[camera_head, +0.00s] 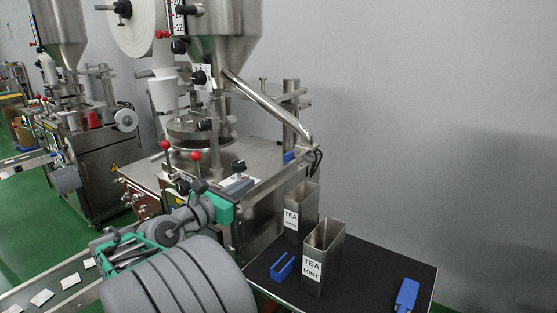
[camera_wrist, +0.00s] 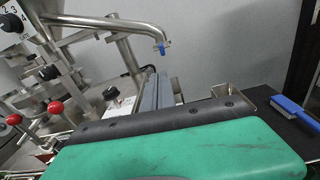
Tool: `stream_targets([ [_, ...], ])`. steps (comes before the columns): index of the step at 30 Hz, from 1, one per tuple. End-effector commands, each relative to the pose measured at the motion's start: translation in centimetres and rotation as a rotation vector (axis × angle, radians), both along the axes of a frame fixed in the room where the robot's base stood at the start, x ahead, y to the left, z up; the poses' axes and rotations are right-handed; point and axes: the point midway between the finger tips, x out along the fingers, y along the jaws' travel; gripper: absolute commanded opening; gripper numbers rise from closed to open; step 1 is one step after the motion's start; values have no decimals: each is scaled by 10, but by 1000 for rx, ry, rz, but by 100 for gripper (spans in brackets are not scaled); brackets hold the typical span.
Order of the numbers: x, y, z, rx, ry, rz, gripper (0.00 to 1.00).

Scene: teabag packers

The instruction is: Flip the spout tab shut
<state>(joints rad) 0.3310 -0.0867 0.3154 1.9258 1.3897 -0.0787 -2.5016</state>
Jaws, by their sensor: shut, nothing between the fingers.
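The metal spout (camera_head: 268,108) slopes down to the right from the hopper. A small blue tab (camera_head: 289,157) shows by its lower end. In the wrist view the spout (camera_wrist: 105,23) crosses the top, and the blue tab (camera_wrist: 162,48) hangs at its mouth. Whether the tab is fully open is too small to tell. My gripper (camera_head: 222,208), green and black, is low and left of the spout mouth, apart from it. In the wrist view its green and black body (camera_wrist: 165,120) fills the bottom. It is shut and empty; its fingertips are not clearly seen.
Two open metal tins, the front one marked TEA MINT (camera_head: 322,258) and the other marked TEA (camera_head: 300,207), stand on a black mat (camera_head: 365,262). A blue slotted piece (camera_head: 283,267) and a blue brush (camera_head: 407,295) lie there. Red-knobbed levers (camera_head: 195,157) stand near my gripper.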

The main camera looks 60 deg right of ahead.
Motion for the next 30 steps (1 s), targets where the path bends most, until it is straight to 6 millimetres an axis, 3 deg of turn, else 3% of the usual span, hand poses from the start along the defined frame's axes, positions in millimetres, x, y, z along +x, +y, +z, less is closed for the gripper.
stream_targets([
  [3, -6, -2, 9, -27, 75, -22, 0],
  [14, -7, -9, 9, -24, 74, -23, 0],
  [30, -25, -116, 10, -23, 73, -24, 0],
])
